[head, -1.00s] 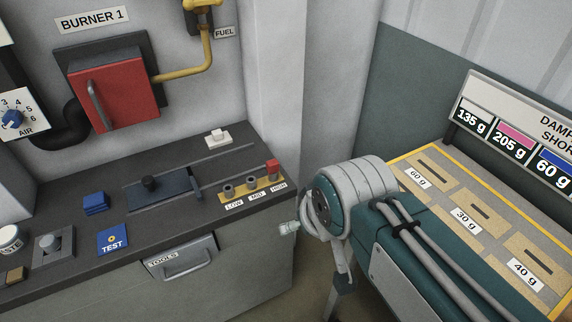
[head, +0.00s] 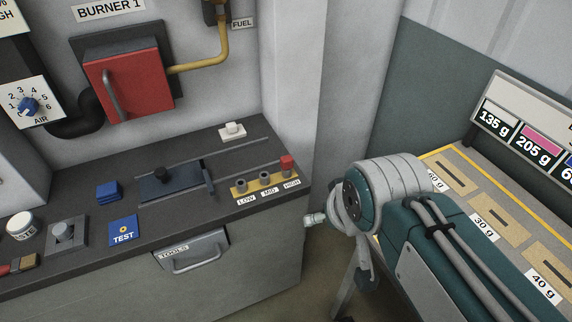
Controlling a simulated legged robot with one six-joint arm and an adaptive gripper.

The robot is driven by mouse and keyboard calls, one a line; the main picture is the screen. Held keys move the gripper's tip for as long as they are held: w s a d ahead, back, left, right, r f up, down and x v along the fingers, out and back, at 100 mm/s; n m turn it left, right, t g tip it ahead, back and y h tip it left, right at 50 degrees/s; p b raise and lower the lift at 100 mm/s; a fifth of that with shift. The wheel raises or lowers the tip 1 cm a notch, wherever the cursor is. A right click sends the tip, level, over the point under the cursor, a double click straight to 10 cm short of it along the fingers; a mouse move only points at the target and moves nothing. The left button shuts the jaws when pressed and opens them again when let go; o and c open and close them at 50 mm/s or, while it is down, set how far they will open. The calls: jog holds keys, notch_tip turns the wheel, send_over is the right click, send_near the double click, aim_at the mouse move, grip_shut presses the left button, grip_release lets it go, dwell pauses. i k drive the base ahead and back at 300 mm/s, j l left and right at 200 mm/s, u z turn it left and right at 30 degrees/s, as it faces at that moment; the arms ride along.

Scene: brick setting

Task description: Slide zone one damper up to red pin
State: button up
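The red pin (head: 287,162) stands upright at the far right of a yellow strip, above the HIGH label. A clear gap lies between the plate's right end and the red pin. My arm shows at right, apart from the damper and the pin.
Two grey sockets (head: 265,178) on the yellow strip (head: 250,190) are labelled LOW and MID. A white block (head: 232,131) sits behind. A blue block (head: 108,191), TEST card (head: 123,231) and grey lever (head: 63,232) stand left. A labelled weight board (head: 485,200) is at right.

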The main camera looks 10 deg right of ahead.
aim_at(163, 182)
jog(key=i+j+u, duration=0.1)
jog(key=j, duration=0.3)
jog(key=i+j+u, duration=0.15)
jog(key=j, duration=0.25)
jog(key=i+j+u, duration=0.1)
jog(key=j, duration=0.3)
jog(key=i, duration=0.1)
